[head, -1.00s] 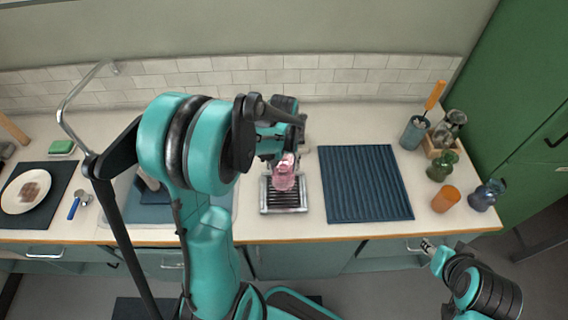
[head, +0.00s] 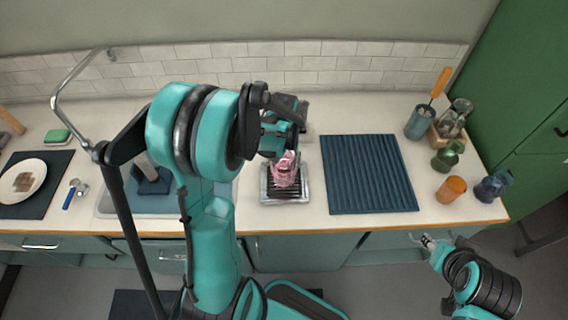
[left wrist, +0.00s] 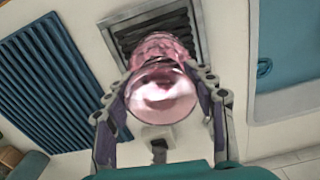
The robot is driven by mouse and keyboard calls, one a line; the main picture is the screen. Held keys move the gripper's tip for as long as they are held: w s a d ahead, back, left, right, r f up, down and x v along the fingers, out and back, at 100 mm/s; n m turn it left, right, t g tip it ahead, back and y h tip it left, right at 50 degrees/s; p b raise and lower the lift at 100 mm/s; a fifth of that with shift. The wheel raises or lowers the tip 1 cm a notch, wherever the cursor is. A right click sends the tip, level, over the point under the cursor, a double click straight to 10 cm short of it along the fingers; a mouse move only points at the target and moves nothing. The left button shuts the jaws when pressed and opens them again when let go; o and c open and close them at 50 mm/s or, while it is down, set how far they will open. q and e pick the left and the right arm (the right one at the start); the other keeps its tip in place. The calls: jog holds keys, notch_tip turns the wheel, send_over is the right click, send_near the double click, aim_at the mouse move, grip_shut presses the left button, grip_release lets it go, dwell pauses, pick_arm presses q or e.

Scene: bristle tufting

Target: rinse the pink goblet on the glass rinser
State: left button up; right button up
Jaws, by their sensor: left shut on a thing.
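The pink goblet (head: 285,172) is over the glass rinser (head: 285,200), a metal-rimmed tray with a dark slatted grate on the counter. My left gripper (head: 286,154) is shut on the goblet. In the left wrist view, the gripper's fingers (left wrist: 162,84) flank the goblet (left wrist: 160,50). A round pink end faces the camera and the patterned part points at the rinser's grate (left wrist: 127,38), so the goblet appears upside down. I cannot tell whether it touches the grate. My right gripper (head: 429,242) is in front of the counter, away from the goblet; its jaws are too small to read.
A ribbed blue mat (head: 370,175) lies empty right of the rinser. Beyond it stand a green goblet (head: 447,156), an orange cup (head: 451,190), a blue goblet (head: 493,186) and a brush holder (head: 420,122). The sink (head: 115,202) is left, partly hidden by my left arm.

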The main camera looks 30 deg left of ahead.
pick_arm(q)
jog(key=shift+f+b, duration=0.6)
jog(key=shift+f, duration=0.1)
dwell(0.3)
jog(key=shift+r, duration=0.1)
dwell(1.2)
jog(key=shift+r+p, duration=2.65)
jog(key=shift+r, duration=0.85)
